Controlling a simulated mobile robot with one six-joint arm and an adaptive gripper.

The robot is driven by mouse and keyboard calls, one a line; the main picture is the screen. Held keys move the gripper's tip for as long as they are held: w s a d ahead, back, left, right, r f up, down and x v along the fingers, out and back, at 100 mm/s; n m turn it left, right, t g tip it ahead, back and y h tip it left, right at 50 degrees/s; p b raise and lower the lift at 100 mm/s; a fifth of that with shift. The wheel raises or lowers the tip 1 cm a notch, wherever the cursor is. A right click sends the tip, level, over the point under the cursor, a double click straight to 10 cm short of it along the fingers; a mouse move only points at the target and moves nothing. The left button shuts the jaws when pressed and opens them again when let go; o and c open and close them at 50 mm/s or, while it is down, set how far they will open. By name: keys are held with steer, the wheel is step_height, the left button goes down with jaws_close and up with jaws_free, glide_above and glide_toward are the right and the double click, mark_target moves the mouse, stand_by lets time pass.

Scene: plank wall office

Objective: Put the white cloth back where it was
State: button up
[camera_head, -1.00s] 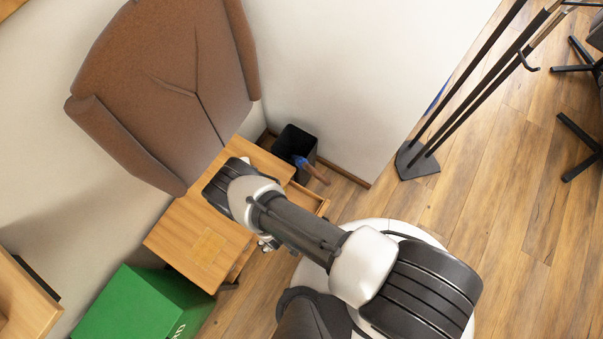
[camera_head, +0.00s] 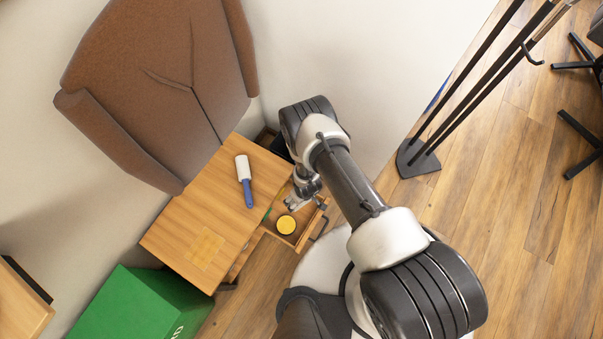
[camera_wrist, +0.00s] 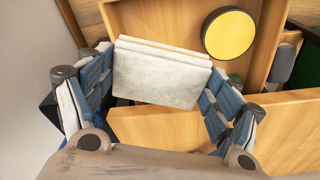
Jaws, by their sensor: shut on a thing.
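The white cloth (camera_wrist: 160,75), a folded pale grey-white piece, is held between the two fingers of my gripper (camera_wrist: 155,95) in the wrist view. Behind it in that picture is the open wooden drawer (camera_wrist: 150,18), with a round yellow-topped item (camera_wrist: 229,34) inside. In the head view my gripper (camera_head: 299,202) is over the open drawer (camera_head: 305,228), near the yellow item (camera_head: 286,224). The cloth is hard to make out there. I cannot tell whether it touches the drawer floor.
A lint roller (camera_head: 244,178) with a blue handle lies on the wooden table top (camera_head: 180,225) beside the drawer. A brown chair (camera_head: 150,90) stands behind it. A green box (camera_head: 130,305) is at the lower left. A black coat stand (camera_head: 420,158) stands right on open floor.

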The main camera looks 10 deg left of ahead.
steer(key=shift+f+b, duration=0.7)
steer(key=shift+f, duration=1.05)
steer(key=shift+f+b, duration=0.25)
steer(key=shift+b, duration=0.05)
steer(key=o, duration=1)
steer(key=shift+c, duration=0.2)
